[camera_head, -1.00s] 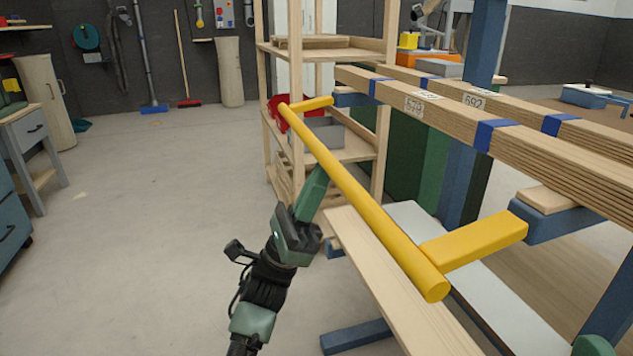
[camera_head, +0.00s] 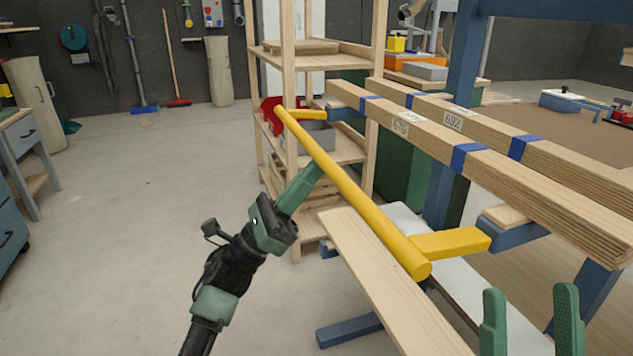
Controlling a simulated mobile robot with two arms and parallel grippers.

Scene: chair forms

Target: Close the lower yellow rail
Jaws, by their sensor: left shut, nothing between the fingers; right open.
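The yellow rail (camera_head: 355,195) is a long round bar that slants from the far shelf side down toward the front. Two yellow arms join it to the blue rack; the near arm (camera_head: 452,243) meets a blue bracket at the right. My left gripper (camera_head: 312,174) is shut and empty, with its green fingertips close to the left side of the rail's far half. I cannot tell whether they touch it. My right gripper (camera_head: 528,318) shows at the bottom right with its two green fingers apart, right of the rail's near end.
Laminated wooden beams (camera_head: 495,178) with blue bands rest on the blue brackets above. A wooden board (camera_head: 385,290) lies below the rail. A wooden shelf (camera_head: 308,62) with a red bin (camera_head: 270,112) stands behind. The floor (camera_head: 130,215) at the left is clear.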

